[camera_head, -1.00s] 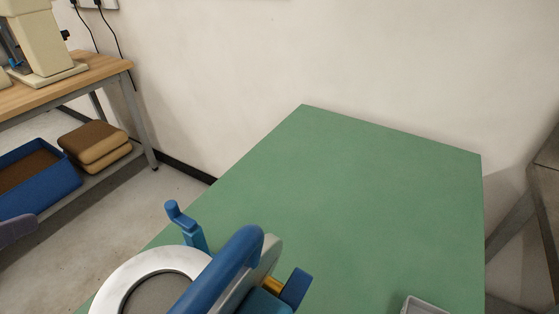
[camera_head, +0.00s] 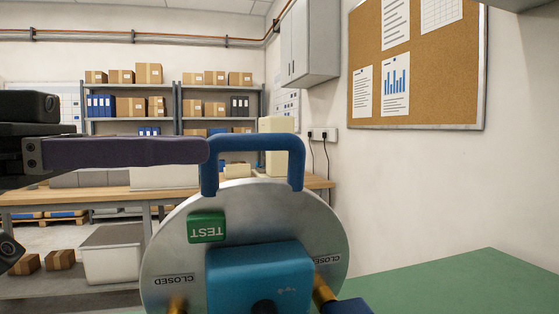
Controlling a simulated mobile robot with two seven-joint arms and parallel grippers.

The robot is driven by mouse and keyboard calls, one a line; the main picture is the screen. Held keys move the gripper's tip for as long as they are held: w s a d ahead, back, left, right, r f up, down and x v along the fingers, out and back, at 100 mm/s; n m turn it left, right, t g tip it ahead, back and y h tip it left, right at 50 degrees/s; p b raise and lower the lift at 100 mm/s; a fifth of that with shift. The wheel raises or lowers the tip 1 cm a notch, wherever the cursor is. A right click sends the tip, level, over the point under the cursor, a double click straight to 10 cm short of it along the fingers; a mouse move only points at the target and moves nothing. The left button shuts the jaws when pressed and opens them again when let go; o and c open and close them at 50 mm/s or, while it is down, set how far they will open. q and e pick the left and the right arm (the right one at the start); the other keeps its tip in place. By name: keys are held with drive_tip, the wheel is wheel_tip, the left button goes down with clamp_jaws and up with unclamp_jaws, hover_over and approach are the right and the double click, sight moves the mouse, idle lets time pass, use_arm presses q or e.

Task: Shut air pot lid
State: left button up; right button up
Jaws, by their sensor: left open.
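The air pot lid (camera_head: 179,244) is a round grey metal disc standing raised, its face toward me. It has a blue bar handle (camera_head: 253,141) at its top, a green TEST label that reads upside down, and upside-down CLOSED labels. A blue block (camera_head: 260,276) sits at its lower middle. The pot opening is not visible in this view. My left gripper (camera_head: 190,151) is open and comes in from the left. Its long purple finger ends beside the handle's left leg; I cannot tell whether they touch. My right gripper is not in view.
A green tabletop (camera_head: 470,283) is clear at the lower right. Behind the lid are a wooden bench (camera_head: 75,196), a grey bin (camera_head: 112,262) and shelves with cardboard boxes (camera_head: 149,73). A corkboard (camera_head: 440,75) hangs on the right wall.

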sight(278, 144)
use_arm(q)
drive_tip(key=p+x, duration=0.1)
drive_tip(key=x, duration=0.7)
drive_tip(key=shift+d, duration=0.1)
drive_tip(key=shift+c, duration=0.3)
clamp_jaws()
idle(0.8)
